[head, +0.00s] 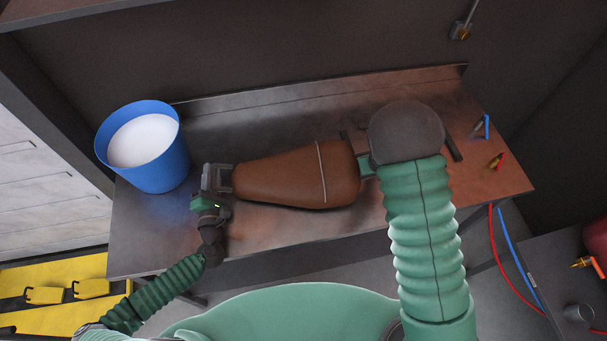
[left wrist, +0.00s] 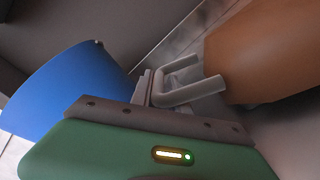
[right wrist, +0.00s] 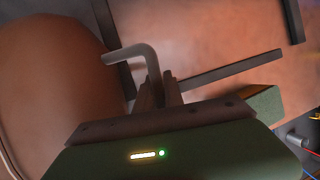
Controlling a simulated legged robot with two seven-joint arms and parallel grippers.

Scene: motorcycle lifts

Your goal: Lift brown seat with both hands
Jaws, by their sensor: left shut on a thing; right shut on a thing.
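The brown seat (head: 285,177) lies lengthwise over the metal workbench, with a thin strap across it and a grey metal handle at each end. My left gripper (head: 222,182) is at its narrow left end, and in the left wrist view it is shut on the grey handle (left wrist: 192,92) beside the seat (left wrist: 265,45). In the right wrist view my right gripper (right wrist: 158,90) is shut on the bent grey handle (right wrist: 132,52) at the seat's wide end (right wrist: 50,80). In the head view my right arm hides most of that grip. I cannot tell if the seat is clear of the bench.
A blue bucket (head: 160,175) with a white inside stands at the left end of the workbench (head: 290,238). Dark bars and small tools with blue and red parts (head: 497,160) lie at the right. A raised back edge runs along the bench. Yellow equipment (head: 60,285) is at lower left.

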